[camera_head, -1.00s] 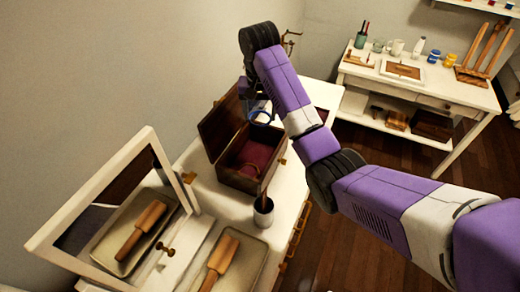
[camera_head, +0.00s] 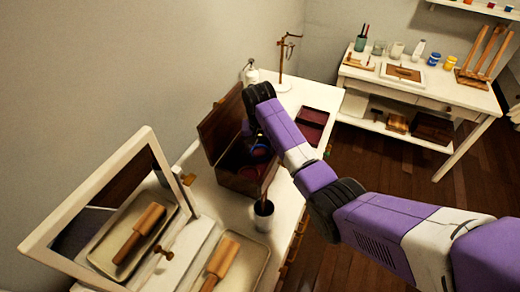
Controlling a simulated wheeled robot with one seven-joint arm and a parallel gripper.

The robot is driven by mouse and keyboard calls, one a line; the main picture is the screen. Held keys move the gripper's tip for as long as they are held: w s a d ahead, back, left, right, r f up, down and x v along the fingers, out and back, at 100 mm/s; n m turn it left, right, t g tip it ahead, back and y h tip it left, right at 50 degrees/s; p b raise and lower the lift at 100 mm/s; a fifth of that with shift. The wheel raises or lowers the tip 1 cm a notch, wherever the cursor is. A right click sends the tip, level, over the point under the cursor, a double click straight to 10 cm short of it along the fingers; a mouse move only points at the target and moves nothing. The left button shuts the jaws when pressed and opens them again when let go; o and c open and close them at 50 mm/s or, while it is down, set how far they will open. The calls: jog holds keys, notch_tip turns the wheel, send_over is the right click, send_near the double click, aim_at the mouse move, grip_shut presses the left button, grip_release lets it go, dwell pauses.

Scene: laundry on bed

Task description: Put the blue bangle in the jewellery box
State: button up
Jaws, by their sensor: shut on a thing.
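The jewellery box (camera_head: 238,180) is wooden, with a dark red lining, and stands on the white dresser with its lid (camera_head: 221,125) open toward the wall. My gripper (camera_head: 258,146) is low at the box's opening, mostly hidden behind my own arm and in shadow. The blue bangle (camera_head: 259,152) shows as a small blue curve at the gripper, within the outline of the box's opening. The gripper is shut on it. I cannot tell whether the bangle touches the lining.
A white cup (camera_head: 263,214) with a wooden handle in it stands just in front of the box. A framed mirror (camera_head: 110,200) and a tray with a brush (camera_head: 222,258) are nearer. A jewellery stand (camera_head: 284,62) and a dark red tray (camera_head: 312,124) are behind.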

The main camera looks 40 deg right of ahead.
jog(key=shift+f, duration=0.55)
jog(key=shift+f, duration=0.15)
jog(key=o, duration=1.2)
jog(key=r, duration=0.4)
jog(key=a+r+b, duration=0.1)
jog(key=r, duration=0.3)
jog(key=s+r, duration=0.1)
jog(key=r, duration=0.3)
jog(key=shift+s+a+r, duration=0.1)
jog(key=shift+a+r, duration=0.05)
